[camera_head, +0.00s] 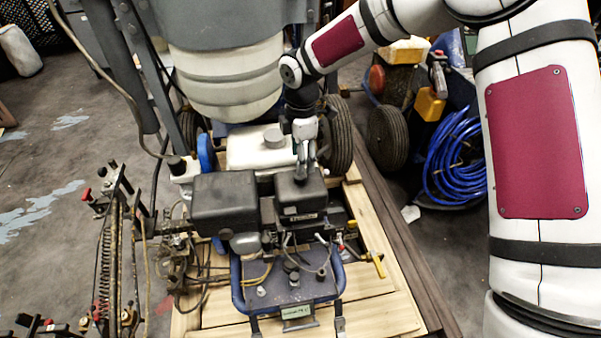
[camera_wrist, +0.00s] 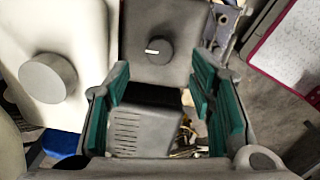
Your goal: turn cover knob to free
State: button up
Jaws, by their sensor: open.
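The cover knob (camera_wrist: 158,49) is a small dark round knob on the grey engine cover (camera_wrist: 140,72), at the top middle of the wrist view. A short white mark on it points to the left of that picture. In the head view the dark cover (camera_head: 299,212) sits at the right of the engine, under my gripper (camera_head: 302,170), and the knob cannot be made out there. In the wrist view my gripper (camera_wrist: 160,80) is open, with teal pads on both sides and nothing between them. The knob appears just beyond the fingertips, apart from them.
A white tank with a grey cap (camera_wrist: 48,78) stands beside the cover. The striper stands on a wooden pallet (camera_head: 375,285). Blue hose (camera_head: 452,160) and wheels lie to the right. A lever rack (camera_head: 112,255) stands at left.

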aim_at(300, 178)
notch_tip(300, 178, down, 6)
jog(key=shift+f+b, duration=0.15)
jog(key=shift+b, duration=0.2)
jog(key=c, duration=1.2)
